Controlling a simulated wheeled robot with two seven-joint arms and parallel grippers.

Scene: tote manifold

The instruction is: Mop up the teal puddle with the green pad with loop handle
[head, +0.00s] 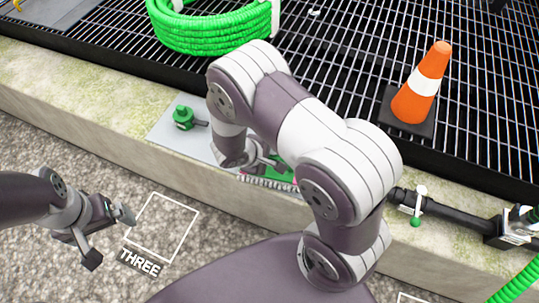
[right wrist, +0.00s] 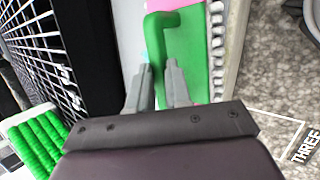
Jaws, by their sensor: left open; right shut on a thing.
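The green pad with loop handle (right wrist: 192,60) lies below my right gripper in the right wrist view, with a pale bumpy fringe along one edge. In the head view a strip of the pad (head: 270,184) shows at the ledge's front edge, partly hidden by my right arm. My right gripper (right wrist: 157,70) is shut on its loop handle; it also shows in the head view (head: 263,165). My left gripper (head: 108,237) is open and empty above the gravel at the left.
A green valve-like fitting (head: 183,117) stands on a pale plate (head: 168,133) left of my right gripper. A coiled green hose (head: 215,32) and an orange cone (head: 420,85) sit on the black grating. A black pipe (head: 450,208) runs along the ledge at right.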

